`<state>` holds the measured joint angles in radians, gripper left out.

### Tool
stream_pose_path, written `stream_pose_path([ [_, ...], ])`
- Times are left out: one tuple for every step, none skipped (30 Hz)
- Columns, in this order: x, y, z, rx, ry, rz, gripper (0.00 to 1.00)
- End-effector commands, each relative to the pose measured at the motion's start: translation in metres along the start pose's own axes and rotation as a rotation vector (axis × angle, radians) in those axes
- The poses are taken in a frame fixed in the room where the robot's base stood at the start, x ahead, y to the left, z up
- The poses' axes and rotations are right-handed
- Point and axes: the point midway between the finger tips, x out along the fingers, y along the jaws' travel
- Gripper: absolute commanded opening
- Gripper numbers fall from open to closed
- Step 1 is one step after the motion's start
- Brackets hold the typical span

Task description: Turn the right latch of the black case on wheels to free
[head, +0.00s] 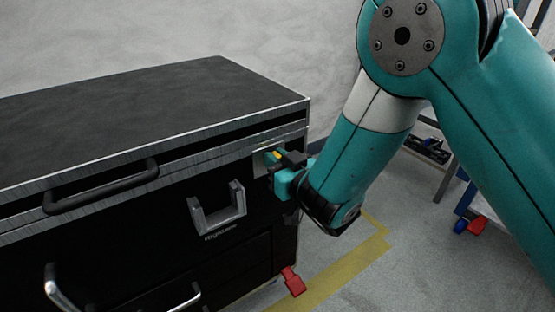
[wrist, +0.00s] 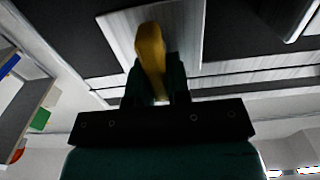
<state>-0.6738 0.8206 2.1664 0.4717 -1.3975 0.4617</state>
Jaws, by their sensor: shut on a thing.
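The black case on wheels (head: 130,250) stands at the left in the head view, its lid down, with metal edging. Its right latch is a yellow piece (head: 277,155) on a metal plate (head: 259,166) near the front right corner. In the wrist view the yellow latch (wrist: 151,48) stands in front of the plate (wrist: 189,29). My gripper (head: 284,162) is at the latch, and in the wrist view its two dark fingers (wrist: 158,84) are shut on the latch from both sides. The fingers hide part of the latch in both views.
A dark lid handle (head: 100,187) and a grey bracket (head: 218,209) are on the case front, left of the latch. A red caster pedal (head: 293,282) sticks out below. Yellow tape (head: 335,277) marks the open floor at right, and a rack (head: 440,160) stands behind my arm.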

Motion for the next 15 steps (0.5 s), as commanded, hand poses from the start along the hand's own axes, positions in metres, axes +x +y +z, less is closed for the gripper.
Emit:
stream_pose_path([
  [-0.0004,-0.0008,0.0003,-0.004,0.000,-0.002,0.00],
  [-0.0004,-0.0008,0.0004,-0.008,0.000,-0.002,0.00],
  [-0.0005,-0.0008,0.0005,-0.016,0.000,-0.002,0.00],
  [-0.0005,-0.0009,0.0006,-0.024,0.001,-0.002,0.00],
  [-0.0006,-0.0010,0.0007,-0.034,0.001,-0.002,0.00],
  [-0.0006,-0.0011,0.0008,-0.049,0.001,-0.002,0.00],
  [-0.0007,-0.0013,0.0009,-0.063,0.001,-0.002,0.00],
  [-0.0007,-0.0015,0.0009,-0.078,0.001,-0.001,0.00],
  [-0.0008,-0.0018,0.0010,-0.101,0.002,-0.001,0.00],
  [-0.0008,-0.0020,0.0011,-0.120,0.002,-0.001,0.00],
  [-0.0008,-0.0023,0.0012,-0.141,0.002,-0.001,0.00],
  [-0.0009,-0.0027,0.0013,-0.171,0.002,-0.001,0.00],
  [-0.0009,-0.0031,0.0015,-0.196,0.002,-0.001,0.00],
  [-0.0010,-0.0034,0.0018,-0.222,0.001,-0.001,0.00],
  [-0.0010,-0.0039,0.0022,-0.255,0.001,-0.001,0.00],
])
